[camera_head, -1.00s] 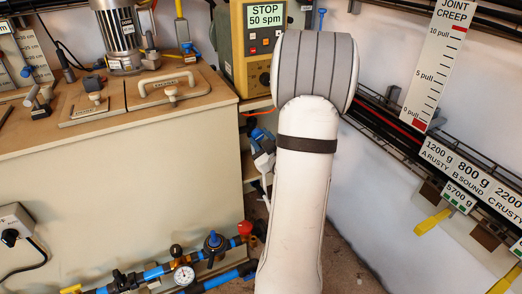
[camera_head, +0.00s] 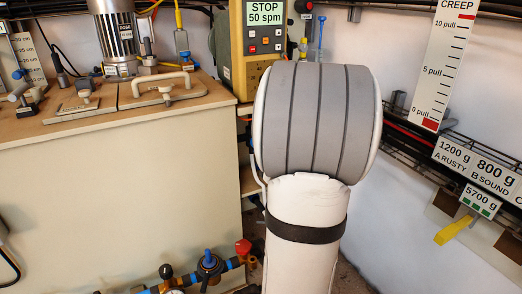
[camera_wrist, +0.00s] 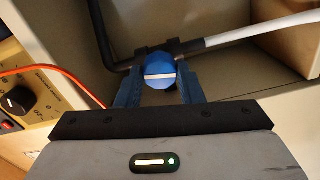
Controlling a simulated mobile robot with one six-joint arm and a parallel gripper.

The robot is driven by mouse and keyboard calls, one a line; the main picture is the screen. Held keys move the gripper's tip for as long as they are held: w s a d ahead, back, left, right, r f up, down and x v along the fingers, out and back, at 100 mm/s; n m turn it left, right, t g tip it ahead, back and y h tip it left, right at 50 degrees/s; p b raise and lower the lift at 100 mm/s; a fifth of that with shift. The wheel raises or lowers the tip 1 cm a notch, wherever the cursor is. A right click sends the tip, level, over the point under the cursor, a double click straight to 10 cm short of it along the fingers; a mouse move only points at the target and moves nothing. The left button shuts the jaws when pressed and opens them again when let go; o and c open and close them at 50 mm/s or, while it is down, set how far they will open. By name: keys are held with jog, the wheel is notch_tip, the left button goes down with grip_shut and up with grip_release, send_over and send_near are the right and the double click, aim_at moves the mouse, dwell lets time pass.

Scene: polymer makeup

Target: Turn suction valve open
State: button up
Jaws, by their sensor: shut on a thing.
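In the wrist view, a round blue valve knob (camera_wrist: 160,71) with a pale line across its face sits on a dark pipe fitting. The line lies nearly level in that view. A white hose (camera_wrist: 250,28) runs from the fitting to the upper right. My gripper (camera_wrist: 160,90) is shut on the knob, one blue finger on each side. In the head view, my light arm with its large grey joint hides the knob and the gripper. I see no label on the knob, so I cannot confirm it is the suction valve.
A control box (camera_head: 253,45) reads STOP 50 spm. The cream cabinet (camera_head: 120,195) stands left. Pipework with a blue-handled valve (camera_head: 208,260) and a red knob (camera_head: 243,247) lies low. An orange cable (camera_wrist: 55,72) and a black dial (camera_wrist: 17,100) are near my gripper.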

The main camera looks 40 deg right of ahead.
jog(key=shift+n, duration=1.1)
jog(key=o, duration=1)
jog(key=p+v, duration=0.1)
jog(key=v, duration=0.6)
jog(key=shift+s, duration=0.35)
jog(key=shift+a, duration=0.1)
